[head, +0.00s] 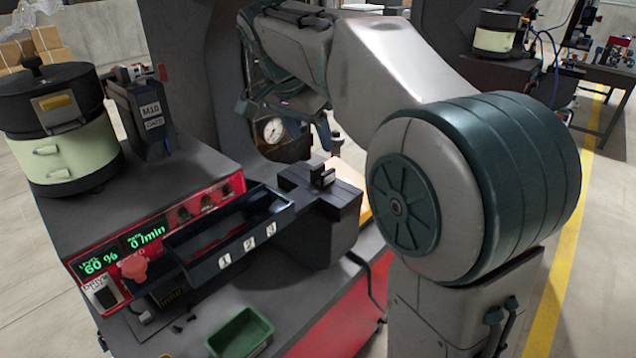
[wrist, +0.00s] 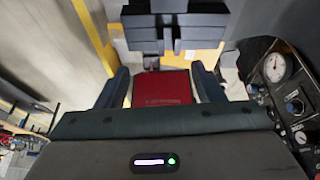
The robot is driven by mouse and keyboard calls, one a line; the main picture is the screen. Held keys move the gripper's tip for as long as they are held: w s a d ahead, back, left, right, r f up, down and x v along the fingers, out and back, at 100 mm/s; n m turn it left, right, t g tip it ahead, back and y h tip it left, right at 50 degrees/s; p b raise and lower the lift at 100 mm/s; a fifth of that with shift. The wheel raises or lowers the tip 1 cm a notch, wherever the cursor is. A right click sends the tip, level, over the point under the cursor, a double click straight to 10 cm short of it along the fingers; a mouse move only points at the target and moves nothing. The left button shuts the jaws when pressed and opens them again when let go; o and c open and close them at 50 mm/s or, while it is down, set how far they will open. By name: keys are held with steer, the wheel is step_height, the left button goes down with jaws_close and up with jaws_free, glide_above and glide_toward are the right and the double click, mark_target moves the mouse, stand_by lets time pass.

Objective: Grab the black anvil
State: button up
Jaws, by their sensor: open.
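My gripper (wrist: 163,80) is open in the wrist view, its two dark fingers apart with nothing held between them. A red block or panel (wrist: 162,90) shows in the gap beyond them. A dark stepped block (wrist: 175,22) with two short prongs lies past the fingertips at the top; I cannot tell whether it is the black anvil. In the head view, my gripper (head: 288,112) is above the back of the bench, in front of a round gauge (head: 274,131). A black block-shaped body (head: 322,222) with a small labelled piece on top stands below it, apart from it.
A dark tray (head: 228,238) marked 1, 2, 3 sits left of the black body. A lidded bowl feeder (head: 62,140), a black M10 hopper (head: 140,115) and a red control panel (head: 150,233) are at left. A green bin (head: 240,333) stands at the front. Gauges (wrist: 274,67) flank the gripper at right.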

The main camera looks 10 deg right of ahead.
glide_above(321, 171)
steer(key=s+a, duration=0.2)
steer(key=s, duration=0.1)
steer(key=shift+m, duration=0.4)
steer(key=f, duration=0.7)
steer(key=shift+d+f, duration=0.25)
steer(key=shift+f, duration=0.15)
steer(key=shift+w+x, duration=0.15)
steer(key=shift+x, duration=1.1)
steer(key=shift+w+x, duration=0.15)
steer(key=shift+x, duration=1.1)
steer(key=shift+a, duration=0.15)
steer(key=c, duration=1.3)
steer(key=shift+r, duration=0.1)
